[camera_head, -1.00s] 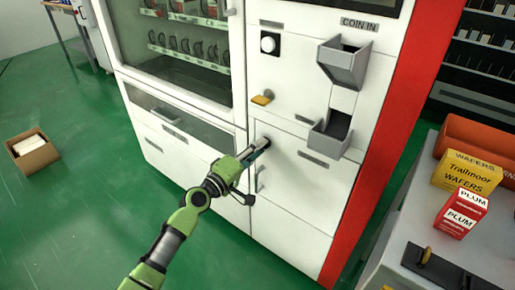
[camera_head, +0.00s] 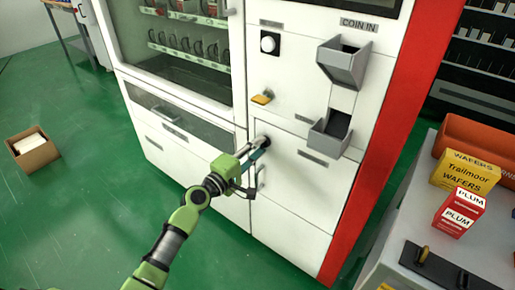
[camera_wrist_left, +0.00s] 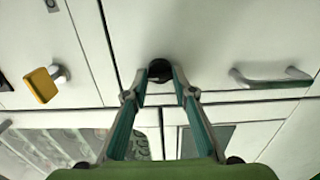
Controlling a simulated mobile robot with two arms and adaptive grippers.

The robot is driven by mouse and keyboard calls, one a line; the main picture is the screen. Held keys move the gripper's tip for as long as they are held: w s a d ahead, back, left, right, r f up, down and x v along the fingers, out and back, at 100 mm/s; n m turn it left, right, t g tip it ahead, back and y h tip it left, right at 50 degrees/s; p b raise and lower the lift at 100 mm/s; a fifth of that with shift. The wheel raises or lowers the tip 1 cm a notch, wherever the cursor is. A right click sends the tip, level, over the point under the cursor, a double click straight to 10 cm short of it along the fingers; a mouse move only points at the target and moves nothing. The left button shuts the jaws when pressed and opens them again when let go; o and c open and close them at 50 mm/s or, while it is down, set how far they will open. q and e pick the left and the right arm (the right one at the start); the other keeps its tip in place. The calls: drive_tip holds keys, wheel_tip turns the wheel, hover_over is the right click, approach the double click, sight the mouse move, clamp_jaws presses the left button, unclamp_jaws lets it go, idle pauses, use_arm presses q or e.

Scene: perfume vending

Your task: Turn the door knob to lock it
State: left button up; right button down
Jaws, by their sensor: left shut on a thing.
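The dark round door knob (camera_head: 264,140) is on a lower white door of the vending machine (camera_head: 300,200). In the left wrist view the knob (camera_wrist_left: 160,70) sits between the fingertips at the top centre. My left gripper (camera_head: 261,149) reaches in from the lower left and is shut on the knob. Its fingers (camera_wrist_left: 160,76) hold the knob from both sides and partly cover it. I cannot tell the lock state from the knob. My right gripper is not in view.
A yellow knob (camera_head: 262,99) is above the door, and a metal handle (camera_head: 260,178) is below the dark knob. Coin trays (camera_head: 342,62) protrude at the right. A counter with boxes (camera_head: 462,213) stands at the right.

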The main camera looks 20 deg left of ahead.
use_arm(q)
drive_tip(key=o, duration=1.1)
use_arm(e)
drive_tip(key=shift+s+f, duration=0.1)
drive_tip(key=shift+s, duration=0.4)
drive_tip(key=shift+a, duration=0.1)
use_arm(q)
drive_tip(key=v, duration=1.2)
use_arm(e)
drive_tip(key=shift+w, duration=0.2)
